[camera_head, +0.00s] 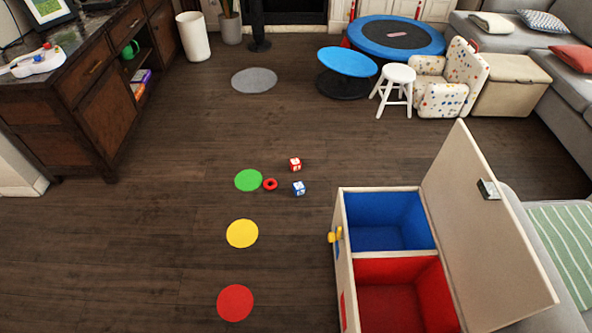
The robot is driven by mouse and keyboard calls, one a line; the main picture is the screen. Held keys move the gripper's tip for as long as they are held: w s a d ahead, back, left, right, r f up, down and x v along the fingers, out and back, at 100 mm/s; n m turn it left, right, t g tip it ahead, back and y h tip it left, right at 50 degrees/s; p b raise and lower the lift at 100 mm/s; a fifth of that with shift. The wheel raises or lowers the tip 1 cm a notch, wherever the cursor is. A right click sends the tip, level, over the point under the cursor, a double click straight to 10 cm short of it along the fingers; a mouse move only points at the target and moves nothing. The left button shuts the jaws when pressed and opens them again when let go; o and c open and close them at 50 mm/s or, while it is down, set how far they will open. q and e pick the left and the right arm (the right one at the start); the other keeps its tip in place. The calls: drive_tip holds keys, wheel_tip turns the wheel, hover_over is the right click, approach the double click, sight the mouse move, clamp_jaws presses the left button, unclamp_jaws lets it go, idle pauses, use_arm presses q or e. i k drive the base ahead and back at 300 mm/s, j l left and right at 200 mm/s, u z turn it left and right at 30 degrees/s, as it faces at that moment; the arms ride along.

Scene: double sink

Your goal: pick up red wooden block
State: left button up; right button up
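A small red block (295,164) with white faces lies on the dark wooden floor near the middle of the head view. A blue and white block (298,188) lies just below it in the picture, apart from it. A red ring (270,184) lies to the left of the blue block, beside the green disc. Neither of my grippers shows in the head view.
An open wooden box (342,260) with a blue and a red compartment stands at lower right, its lid (485,225) raised. Green (248,180), yellow (242,233) and red (235,303) discs lie on the floor. A white stool (398,75) stands farther back. Floor at left is clear.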

sight(295, 164)
drive_tip(key=i+j+u, duration=0.25)
drive_tip(key=i+j, duration=0.2)
drive_tip(key=j, duration=0.15)
drive_tip(key=i+j+u, duration=0.3)
drive_tip(key=i+j, duration=0.15)
drive_tip(key=i+z, duration=0.4)
drive_tip(key=i, duration=0.15)
drive_tip(key=i+j+z, duration=0.25)
drive_tip(key=i+z, duration=0.15)
drive_tip(key=i, duration=0.1)
